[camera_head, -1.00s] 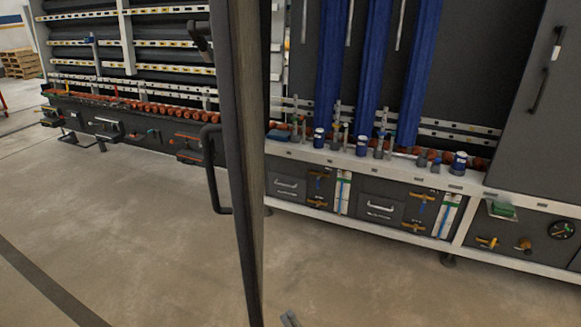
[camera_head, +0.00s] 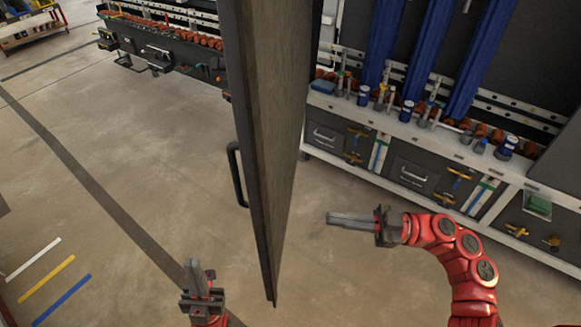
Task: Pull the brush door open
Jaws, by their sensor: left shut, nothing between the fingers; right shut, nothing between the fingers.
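The brush door (camera_head: 268,130) stands swung out from the washer, seen nearly edge-on in the middle of the head view. Its black bar handle (camera_head: 236,175) is on the left face. The blue vertical brushes (camera_head: 434,55) show uncovered behind it to the right. My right gripper (camera_head: 345,219) is shut and empty, to the right of the door on its inner side, pointing left toward it with a gap in the picture. My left gripper (camera_head: 193,272) is shut and empty, to the left of the door's lower end and below the handle in the picture.
The washer's lower cabinet (camera_head: 340,138) with drawers and valves runs along the right. A conveyor section (camera_head: 170,50) lies at the back left. Open concrete floor (camera_head: 130,150) fills the left, with coloured floor stripes at lower left.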

